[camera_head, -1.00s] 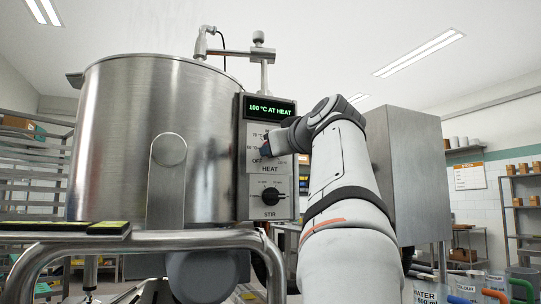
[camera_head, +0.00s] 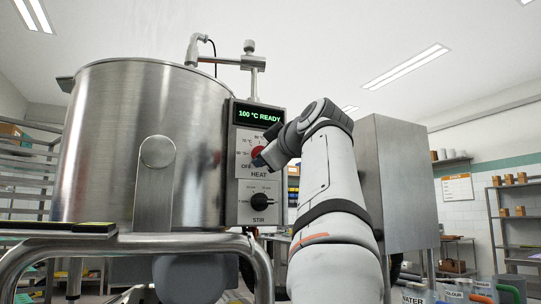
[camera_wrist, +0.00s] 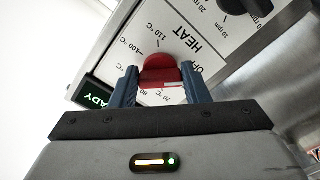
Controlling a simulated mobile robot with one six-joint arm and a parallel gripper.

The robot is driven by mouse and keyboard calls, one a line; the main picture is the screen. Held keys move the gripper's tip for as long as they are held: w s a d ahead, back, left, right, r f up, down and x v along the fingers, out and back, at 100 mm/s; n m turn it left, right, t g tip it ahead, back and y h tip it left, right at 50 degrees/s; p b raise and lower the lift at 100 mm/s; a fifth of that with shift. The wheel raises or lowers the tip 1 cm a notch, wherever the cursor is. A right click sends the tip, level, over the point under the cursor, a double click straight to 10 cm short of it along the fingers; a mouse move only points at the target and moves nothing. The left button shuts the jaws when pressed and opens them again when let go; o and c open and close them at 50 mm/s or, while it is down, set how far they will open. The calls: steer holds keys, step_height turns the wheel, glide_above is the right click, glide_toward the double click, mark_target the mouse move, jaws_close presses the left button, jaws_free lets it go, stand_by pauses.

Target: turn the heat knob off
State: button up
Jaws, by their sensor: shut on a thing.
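The red heat knob (camera_head: 257,153) sits on the white HEAT dial of the control panel (camera_head: 245,214). It also shows close up in the wrist view (camera_wrist: 159,70), between the two blue-grey fingers. My gripper (camera_wrist: 161,80) is shut on the knob, one finger on each side; it also shows in the head view (camera_head: 262,158). A white mark shows on the knob's edge, but I cannot tell exactly which dial label it points to. The dial reads OFF and several temperatures. The green display (camera_head: 259,116) reads 100 °C READY.
The black STIR knob (camera_head: 260,202) is just below the heat dial. The large steel kettle (camera_head: 110,150) stands left of the panel, with a pipe rail (camera_head: 150,243) in front. A steel cabinet (camera_head: 395,190) stands behind my arm on the right.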

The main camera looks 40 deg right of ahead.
steer(key=shift+f, duration=0.15)
steer(key=o, duration=1)
steer(key=shift+v, duration=3.85)
